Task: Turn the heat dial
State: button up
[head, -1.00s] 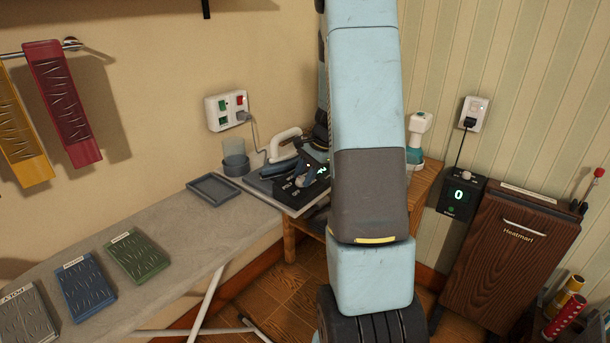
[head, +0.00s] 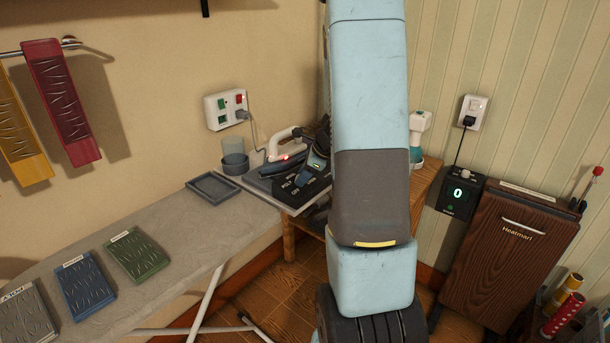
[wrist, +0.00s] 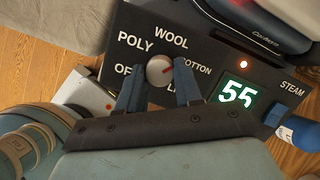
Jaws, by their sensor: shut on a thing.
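The heat dial (wrist: 160,70) is a round grey knob on a black panel (wrist: 135,22), with labels around it including POLY, WOOL and COTTON. In the head view my gripper (head: 318,165) is over the panel (head: 292,197), and the dial is hidden there.
The iron (head: 283,150) sits behind the panel at the board's end, with a red light showing. A grey tray (head: 213,188) and a cup (head: 235,160) stand to its left. Green, blue and grey fabric swatches lie on the ironing board (head: 170,222). A wooden Heatmart cabinet (head: 510,262) stands at right.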

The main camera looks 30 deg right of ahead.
jog(key=m+t+h, duration=0.1)
jog(key=m, duration=0.5)
jog(key=shift+h, duration=0.3)
dwell(0.4)
jog(key=o, duration=1)
jog(key=shift+o, duration=0.2)
jog(key=shift+s, duration=0.1)
jog(key=v, duration=1.3)
jog(key=shift+s+r, duration=0.15)
jog(key=shift+r, duration=0.05)
